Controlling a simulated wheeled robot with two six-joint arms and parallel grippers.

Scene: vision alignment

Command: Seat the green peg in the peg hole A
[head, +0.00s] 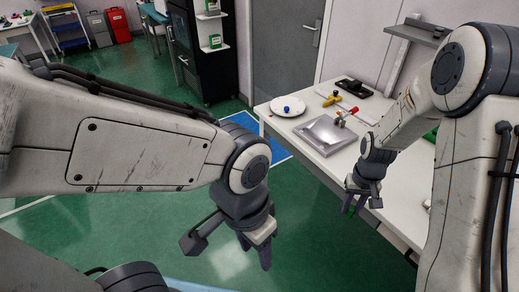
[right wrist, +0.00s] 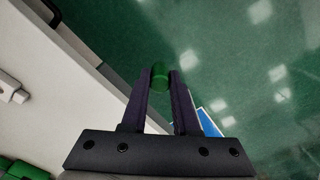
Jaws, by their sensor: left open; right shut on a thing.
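The green peg (right wrist: 159,77) is held between the fingertips of my right gripper (right wrist: 160,82) in the right wrist view. In the head view my right gripper (head: 356,204) points down near the front edge of the white table, and the peg cannot be made out there. My left gripper (head: 257,249) is open and empty, above the green floor and away from the table. A grey metal plate-like block (head: 326,133) lies on the table beyond my right gripper. I cannot make out a peg hole marked A in either view.
The white table (head: 391,205) holds a white plate (head: 278,108) with a blue knob-like thing (head: 287,109), a yellow tool (head: 331,99), a red-ended part (head: 340,115) and a black block (head: 354,88). Green pieces (right wrist: 22,170) lie at the wrist view's lower left. Open floor lies left of the table.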

